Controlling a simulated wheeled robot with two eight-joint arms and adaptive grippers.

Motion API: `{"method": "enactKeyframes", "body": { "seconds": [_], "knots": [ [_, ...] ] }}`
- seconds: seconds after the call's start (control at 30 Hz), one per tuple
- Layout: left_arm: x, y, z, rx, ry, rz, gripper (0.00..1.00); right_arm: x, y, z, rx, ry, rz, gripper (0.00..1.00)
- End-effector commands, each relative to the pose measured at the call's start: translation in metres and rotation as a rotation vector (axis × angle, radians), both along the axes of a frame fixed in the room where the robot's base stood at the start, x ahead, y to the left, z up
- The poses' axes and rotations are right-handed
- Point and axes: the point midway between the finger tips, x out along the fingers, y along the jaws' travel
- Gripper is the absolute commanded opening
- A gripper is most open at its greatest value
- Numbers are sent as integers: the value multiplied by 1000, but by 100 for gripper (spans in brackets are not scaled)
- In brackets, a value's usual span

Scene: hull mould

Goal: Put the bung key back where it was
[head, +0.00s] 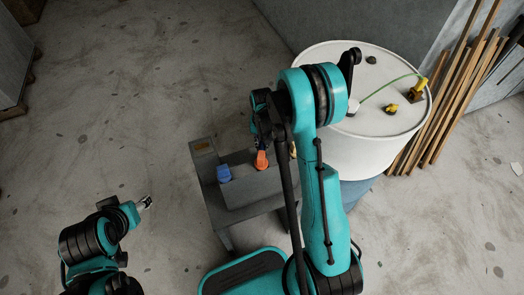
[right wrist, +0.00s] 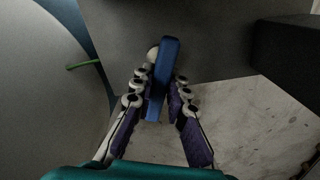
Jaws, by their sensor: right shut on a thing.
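My right gripper (head: 258,122) hangs over the grey stand, partly hidden by its own arm in the head view. In the right wrist view the gripper (right wrist: 156,100) is shut on a long blue bar (right wrist: 163,70), which looks like the bung key. The bar stands out past the fingertips toward a grey surface; whether it touches is unclear. My left gripper (head: 145,202) is low at the left, away from everything; its fingers are too small to read.
The grey stand (head: 203,162) bears a blue-topped thing (head: 224,173) and an orange-topped one (head: 262,160). A white drum (head: 345,148) has a green hose (head: 385,87) and yellow fittings (head: 390,108) on top. Wooden strips (head: 450,95) lean at right.

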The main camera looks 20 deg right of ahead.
Motion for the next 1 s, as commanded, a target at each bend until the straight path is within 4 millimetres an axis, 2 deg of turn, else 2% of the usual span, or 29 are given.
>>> {"method": "enactKeyframes", "body": {
  "seconds": [0.1, 0.2, 0.57, 0.6, 0.63, 0.67, 1.0],
  "knots": [
    [0, 0, -10, 0, 0, 0, 53, 0, 0, -21, 0, 0, 0, 0],
    [0, 0, -13, 0, 0, 0, 53, 0, 0, -30, 0, 0, 1, 0],
    [0, 0, -16, 0, 0, 0, 53, 0, 0, -33, 0, 0, 1, 0],
    [0, 0, -15, 0, 0, 0, 53, 0, 0, -32, 0, 0, 1, 25],
    [0, 0, -15, 0, 0, 0, 53, 0, 0, -31, 0, 0, 1, 33],
    [0, 0, -15, 0, 0, 0, 53, 0, 0, -31, 0, 0, 1, 35],
    [0, 0, -12, 0, 0, 0, 53, 0, 0, -28, 0, 0, 1, 35]
  ]
}}
